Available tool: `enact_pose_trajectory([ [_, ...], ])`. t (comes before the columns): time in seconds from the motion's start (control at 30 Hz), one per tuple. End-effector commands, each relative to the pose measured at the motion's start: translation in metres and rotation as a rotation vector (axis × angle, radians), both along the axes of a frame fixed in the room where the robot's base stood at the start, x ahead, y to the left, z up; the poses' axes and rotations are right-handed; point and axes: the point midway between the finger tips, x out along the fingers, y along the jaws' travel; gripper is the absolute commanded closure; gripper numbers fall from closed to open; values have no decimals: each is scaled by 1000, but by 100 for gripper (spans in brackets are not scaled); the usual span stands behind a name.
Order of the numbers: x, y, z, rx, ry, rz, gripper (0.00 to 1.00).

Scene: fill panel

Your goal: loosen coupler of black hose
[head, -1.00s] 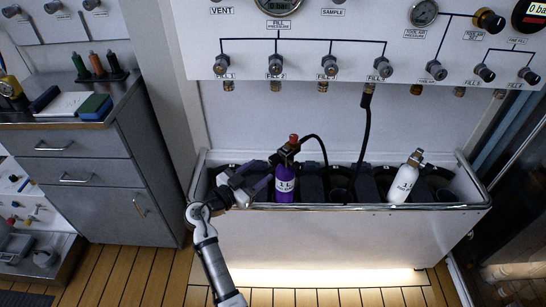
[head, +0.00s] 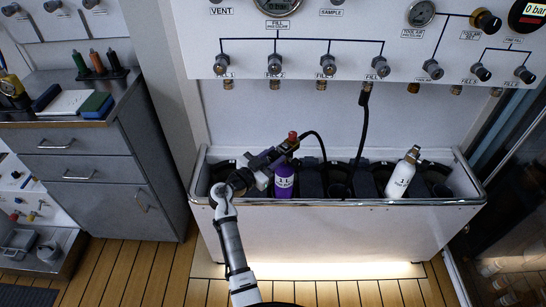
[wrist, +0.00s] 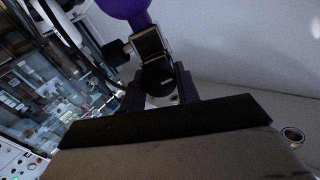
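The purple bottle (head: 284,182) stands in the trough with a black coupler and a red knob (head: 292,135) at its top. The black hose (head: 314,136) arcs from the coupler to the right and down into the trough. My gripper (head: 280,155) is at the coupler, on the left of the bottle's neck. In the wrist view the two dark purple fingers (wrist: 160,90) are apart, with the round black end of the coupler (wrist: 157,76) between them. I cannot tell whether they press on it. The purple bottle (wrist: 124,5) shows at the top edge there.
A white bottle (head: 400,178) leans in the right part of the trough (head: 340,203). Another black hose (head: 362,130) hangs from the panel (head: 330,22) into the trough. A grey cabinet (head: 90,160) stands at left. Wooden floor lies in front.

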Motion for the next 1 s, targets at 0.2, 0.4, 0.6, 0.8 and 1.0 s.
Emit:
enact_pose_trajectory([
  [0.2, 0, 0, 0, -1, 1, 0, 92],
  [0.4, 0, 0, -1, -21, 21, -1, 92],
  [0.6, 0, 0, -2, -89, 88, -1, 92],
  [0.8, 0, 1, -2, -204, 203, 0, 92],
  [1.0, 1, 1, -1, -338, 339, 0, 92],
])
